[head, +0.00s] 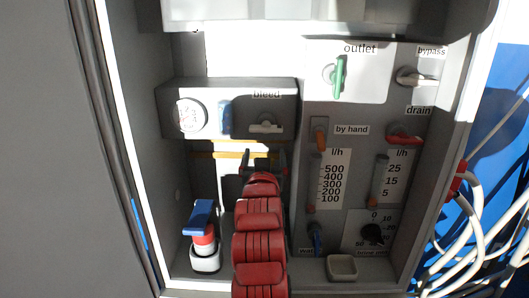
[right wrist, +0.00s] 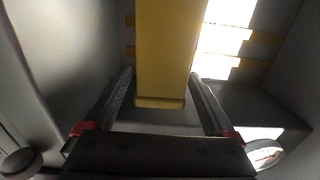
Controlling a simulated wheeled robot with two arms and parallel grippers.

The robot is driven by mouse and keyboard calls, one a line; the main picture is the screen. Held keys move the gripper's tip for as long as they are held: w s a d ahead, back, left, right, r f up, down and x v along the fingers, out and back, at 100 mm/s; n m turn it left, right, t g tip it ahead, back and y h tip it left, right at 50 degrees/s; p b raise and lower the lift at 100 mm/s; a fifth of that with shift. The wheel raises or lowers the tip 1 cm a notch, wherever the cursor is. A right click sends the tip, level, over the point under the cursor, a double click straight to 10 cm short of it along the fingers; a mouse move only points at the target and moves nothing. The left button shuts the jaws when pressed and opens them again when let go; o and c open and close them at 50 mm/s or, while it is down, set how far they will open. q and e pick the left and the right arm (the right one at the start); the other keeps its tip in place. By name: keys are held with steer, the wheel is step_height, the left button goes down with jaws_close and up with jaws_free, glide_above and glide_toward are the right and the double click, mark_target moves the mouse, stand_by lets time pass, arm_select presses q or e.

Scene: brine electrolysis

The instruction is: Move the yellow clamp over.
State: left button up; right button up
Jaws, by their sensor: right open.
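In the right wrist view a yellow bar (right wrist: 165,50), which looks like the yellow clamp, comes down from the top edge and ends between my right gripper's fingers. My right gripper (right wrist: 160,80) is open, with one finger on each side of the bar. I cannot tell whether either finger touches it. In the head view my right gripper (head: 263,158) is at the cabinet's back, below the bleed box, and I cannot make out the bar there, where the gripper and arm block the view. My left gripper is not in view.
The bleed box (head: 187,95) is just above the gripper. Yellow-orange strips (head: 225,155) cross the back wall. The flow-meter panel (head: 350,225) is right.

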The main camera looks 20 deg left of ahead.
jaws_close()
stand_by(0.5)
